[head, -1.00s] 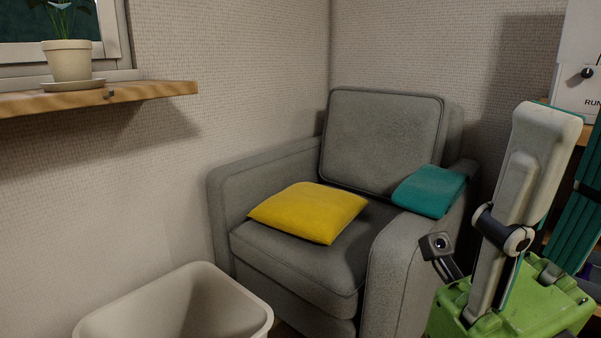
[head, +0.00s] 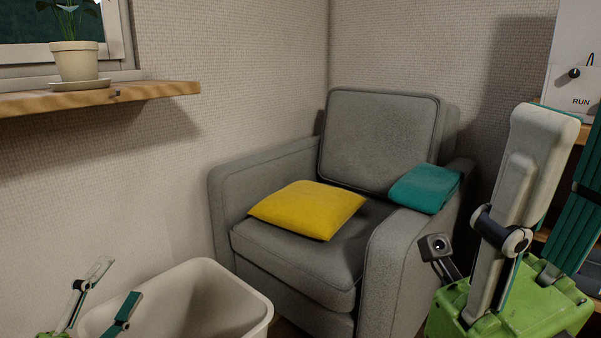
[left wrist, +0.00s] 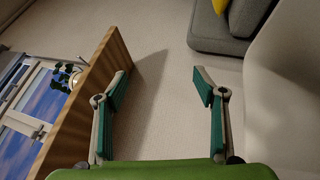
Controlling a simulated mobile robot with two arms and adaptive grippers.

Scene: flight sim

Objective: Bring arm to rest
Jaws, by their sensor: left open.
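My left gripper (head: 122,280) shows at the bottom left of the head view, its fingers apart in front of the cream bin. In the left wrist view, the left gripper (left wrist: 161,82) is open, with only bare wall or floor seen between its teal-padded fingers. My right gripper (head: 568,125) stands large at the right edge of the head view, fingers up. Its two fingers are apart with nothing visible between them; one is partly cut off by the frame.
A wooden shelf (head: 150,92) holds a potted plant (head: 75,62); the shelf (left wrist: 85,100) is close left of the left gripper.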

